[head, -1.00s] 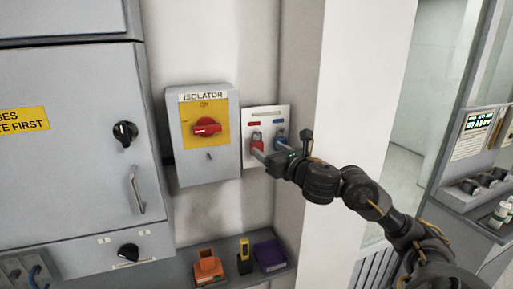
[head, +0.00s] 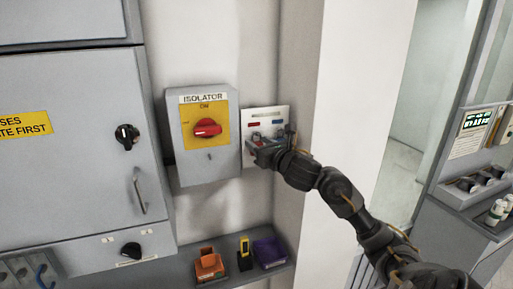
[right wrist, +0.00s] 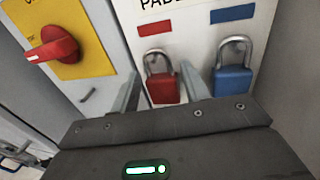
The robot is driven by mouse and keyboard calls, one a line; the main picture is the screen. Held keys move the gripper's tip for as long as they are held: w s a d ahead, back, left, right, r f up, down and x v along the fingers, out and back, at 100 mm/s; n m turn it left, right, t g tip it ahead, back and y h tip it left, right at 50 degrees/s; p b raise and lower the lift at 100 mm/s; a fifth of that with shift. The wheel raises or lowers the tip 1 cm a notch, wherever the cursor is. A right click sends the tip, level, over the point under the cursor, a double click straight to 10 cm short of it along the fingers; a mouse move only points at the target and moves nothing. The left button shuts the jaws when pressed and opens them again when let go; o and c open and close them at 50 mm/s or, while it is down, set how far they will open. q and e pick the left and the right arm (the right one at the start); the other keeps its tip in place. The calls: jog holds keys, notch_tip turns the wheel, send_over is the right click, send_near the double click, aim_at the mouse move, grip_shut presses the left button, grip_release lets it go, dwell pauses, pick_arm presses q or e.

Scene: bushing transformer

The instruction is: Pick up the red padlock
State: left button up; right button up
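The red padlock (right wrist: 164,88) hangs by its silver shackle on a white board (right wrist: 185,40), under a red label. My right gripper (right wrist: 159,74) is open, with one finger on each side of the red padlock. A gap shows beside the padlock in the right wrist view; I cannot tell whether either finger touches it. The blue padlock (right wrist: 233,82) hangs to its right, outside the fingers. In the head view my right gripper (head: 255,144) is close in front of the board (head: 267,113) and mostly covers both padlocks. My left gripper is not in view.
The grey isolator box (head: 209,170) with its red rotary handle (head: 207,128) stands just left of the board. A white wall corner (head: 340,110) is at the right. Below, a shelf holds an orange object (head: 208,265), a yellow-and-black one (head: 245,255) and a purple bin (head: 270,252).

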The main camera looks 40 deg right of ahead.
jog(key=c, duration=0.6)
jog(key=shift+c, duration=0.2)
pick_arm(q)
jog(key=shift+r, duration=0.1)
pick_arm(e)
jog(key=shift+r, duration=0.1)
